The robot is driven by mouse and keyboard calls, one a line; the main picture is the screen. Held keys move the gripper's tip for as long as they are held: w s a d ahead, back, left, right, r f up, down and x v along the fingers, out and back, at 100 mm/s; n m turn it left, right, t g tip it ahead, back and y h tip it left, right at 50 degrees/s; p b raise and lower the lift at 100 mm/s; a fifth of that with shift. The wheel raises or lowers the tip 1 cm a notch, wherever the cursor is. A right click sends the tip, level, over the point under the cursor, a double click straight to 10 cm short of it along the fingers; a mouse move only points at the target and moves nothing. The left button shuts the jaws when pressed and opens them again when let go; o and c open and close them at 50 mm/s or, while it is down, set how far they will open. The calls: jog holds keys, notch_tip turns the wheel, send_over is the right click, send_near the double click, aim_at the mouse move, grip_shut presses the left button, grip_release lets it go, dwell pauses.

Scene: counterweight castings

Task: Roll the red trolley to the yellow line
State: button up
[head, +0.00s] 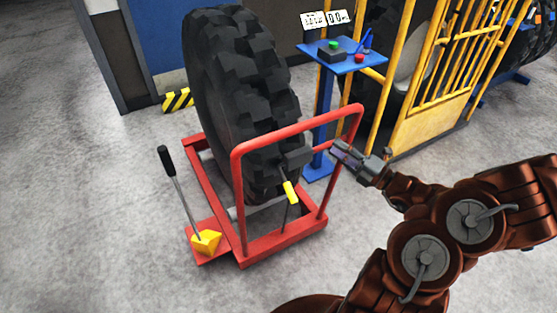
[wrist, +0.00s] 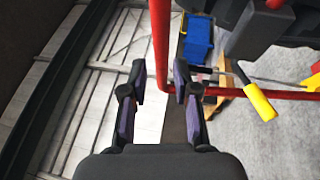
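The red trolley (head: 270,246) stands on the grey floor and carries a big black tyre (head: 238,95) upright. Its red tube handle (head: 240,190) rises in front of the tyre. My gripper (head: 337,151) is beside the handle's right upright, at about mid height. In the wrist view a red upright (wrist: 158,40) shows between the two fingertips of my gripper (wrist: 159,78), with gaps on both sides. The fingers are apart and not closed on it. I cannot tell whether the tube is inside the fingers or beyond them. I see no yellow line on the floor.
A black-gripped lever (head: 168,165) stands on the trolley's left side by a yellow pedal (head: 206,242). A blue stand (head: 345,58) with buttons and a yellow cage (head: 440,85) are close on the right. A striped block (head: 178,100) lies behind. Floor at left and front is clear.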

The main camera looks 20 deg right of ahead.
jog(key=f+n+b, duration=0.1)
jog(key=n, duration=0.1)
jog(key=w+a+f+n+y+b, duration=0.1)
jog(key=n+b, duration=0.1)
jog(key=w+f+n+g+b, duration=0.1)
jog(key=n+b, duration=0.1)
jog(key=shift+w+a+f+y, duration=0.1)
jog(key=shift+a+f+y, duration=0.2)
jog(key=shift+y, duration=0.1)
grip_shut()
jog(key=w+a+f+n+g+y+b, duration=0.2)
jog(key=w+a+f+n+g+b, duration=0.15)
jog(key=n+b, duration=0.65)
jog(key=w+a+f+n+g+y+b, duration=0.2)
jog(key=w+a+f+n+g+b, duration=0.25)
jog(key=n, duration=0.95)
jog(key=a+r+n+g+b, duration=0.1)
jog(key=a+n+b, duration=1)
jog(key=a, duration=0.5)
jog(key=shift+w+n+y, duration=0.3)
jog(key=shift+w+n, duration=0.1)
jog(key=shift+n, duration=0.9)
